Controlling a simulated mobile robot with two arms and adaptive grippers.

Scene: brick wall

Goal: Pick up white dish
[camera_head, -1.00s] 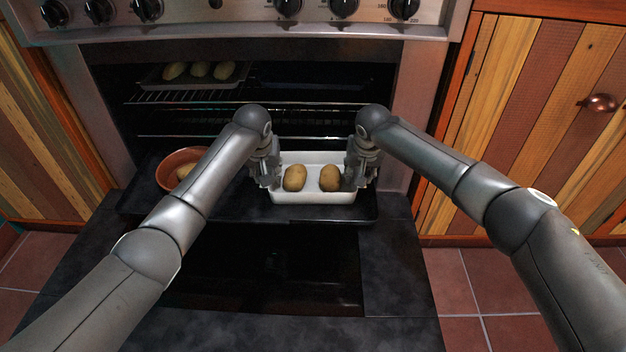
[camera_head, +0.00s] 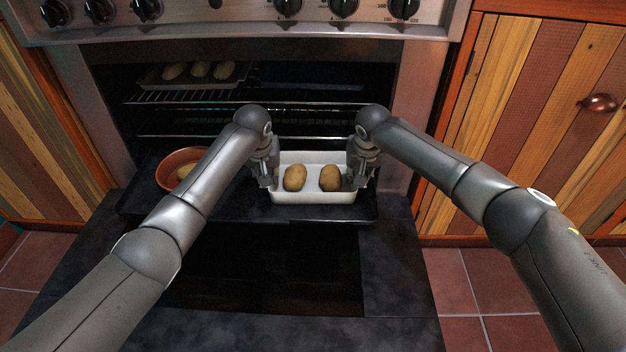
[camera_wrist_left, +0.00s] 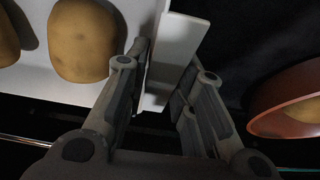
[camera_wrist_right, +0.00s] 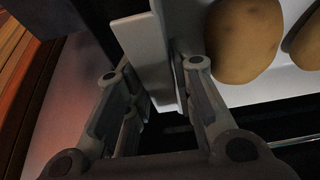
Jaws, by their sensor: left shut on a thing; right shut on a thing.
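The white dish (camera_head: 313,198) is a rectangular baking dish with two potatoes (camera_head: 294,178) in it. It is at the pulled-out dark tray in the oven; whether it is lifted off the tray I cannot tell. My left gripper (camera_head: 268,180) is shut on the dish's left end; the left wrist view shows the white wall (camera_wrist_left: 173,55) between its fingers. My right gripper (camera_head: 357,180) is shut on the right end; the right wrist view shows that wall (camera_wrist_right: 147,60) between its fingers.
A terracotta bowl (camera_head: 172,162) with something inside stands left of the dish, close to my left arm. A rack above holds a tray with potatoes (camera_head: 199,70). The open oven door (camera_head: 395,290) lies below. Wooden cabinets (camera_head: 545,110) flank the oven.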

